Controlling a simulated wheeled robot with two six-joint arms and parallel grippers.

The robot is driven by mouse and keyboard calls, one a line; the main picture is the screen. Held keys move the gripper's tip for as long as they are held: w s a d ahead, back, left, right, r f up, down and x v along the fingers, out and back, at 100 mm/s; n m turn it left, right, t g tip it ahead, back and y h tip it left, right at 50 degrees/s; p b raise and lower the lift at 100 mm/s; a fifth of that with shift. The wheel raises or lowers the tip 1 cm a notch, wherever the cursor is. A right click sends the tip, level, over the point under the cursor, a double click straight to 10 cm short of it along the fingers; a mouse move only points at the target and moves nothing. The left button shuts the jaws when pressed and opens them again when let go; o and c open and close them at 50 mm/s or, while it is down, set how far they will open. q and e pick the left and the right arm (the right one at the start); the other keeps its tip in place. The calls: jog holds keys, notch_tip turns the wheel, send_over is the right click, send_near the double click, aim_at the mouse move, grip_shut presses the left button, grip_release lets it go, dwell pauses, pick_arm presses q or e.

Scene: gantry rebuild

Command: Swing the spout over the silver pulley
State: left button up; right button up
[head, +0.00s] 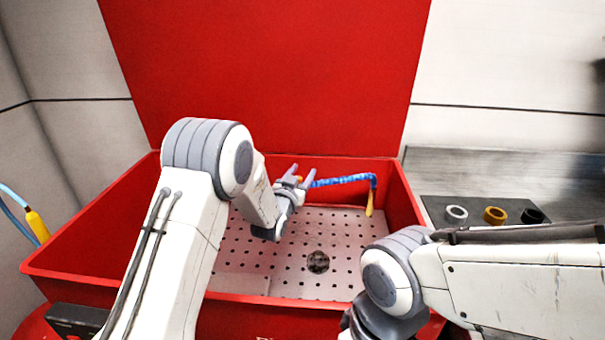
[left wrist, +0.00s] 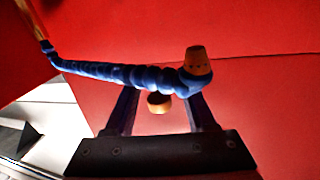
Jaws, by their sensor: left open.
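The blue segmented spout (head: 340,181) reaches right from near the back wall of the red basin, and its yellow nozzle (head: 370,203) hangs down at the right end. My left gripper (head: 303,175) is open at the spout's left end. In the left wrist view the spout (left wrist: 120,74) runs across just beyond the open fingers (left wrist: 160,108), with an orange-brown end piece at its right; whether they touch it I cannot tell. A silver ring (head: 456,213), likely the silver pulley, lies on the dark mat right of the basin. My right gripper is out of view.
The red basin (head: 95,265) has a perforated grey floor (head: 285,250) with a dark round patch (head: 318,262). A brass ring (head: 495,215) and a black ring (head: 531,215) lie beside the silver one. My right arm crosses the lower right.

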pick_arm(q)
grip_shut()
dwell(1.4)
